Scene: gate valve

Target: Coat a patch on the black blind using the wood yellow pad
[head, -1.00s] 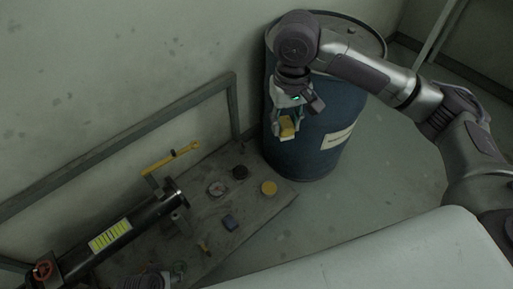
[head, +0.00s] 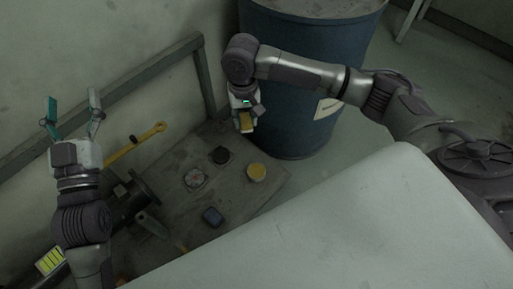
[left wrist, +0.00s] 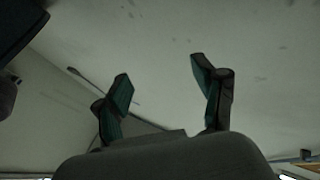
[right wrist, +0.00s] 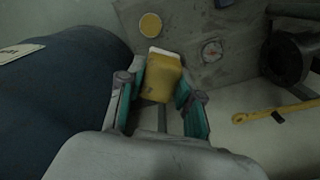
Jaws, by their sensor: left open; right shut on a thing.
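My right gripper (head: 247,116) is shut on the yellow pad (head: 246,122), a yellow block with a pale edge in the right wrist view (right wrist: 161,78). It holds the pad in the air near the drum, above the far end of the low table. A small black disc (head: 220,155), apparently the black blind, lies on the table below and left of the pad. The disc does not show in the right wrist view, where the pad seems to cover it. My left gripper (head: 73,100) is open and empty, raised at the left with its fingers pointing up.
A blue drum (head: 285,95) stands beside the table (head: 235,200). A yellow disc (head: 256,172), a round gauge (head: 195,178) and a blue block (head: 213,216) lie near the black disc. A yellow-handled lever (head: 140,143) and a dark flanged pipe (head: 135,197) are at the left.

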